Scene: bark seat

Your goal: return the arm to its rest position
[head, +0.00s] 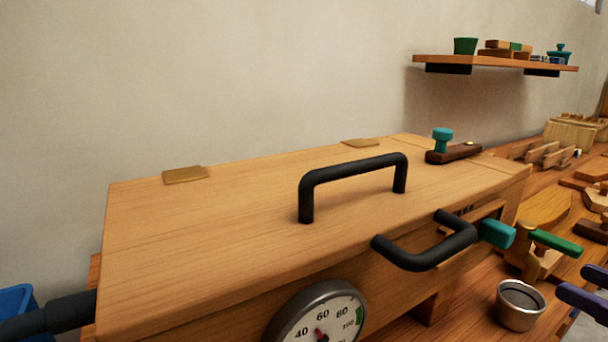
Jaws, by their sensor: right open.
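My right gripper (571,279) is at the right edge of the head view. Its two purple fingers point left and stand apart, with nothing between them. The rest of my right arm is cut off by the frame. The gripper is to the right of a metal cup (520,305) and appears clear of it. My left gripper is not in view.
A long wooden box (230,225) with black handles and a dial (318,318) fills the middle. A green-handled tool (555,242) is near my gripper. Wooden pieces crowd the bench at right. A shelf (490,63) hangs behind.

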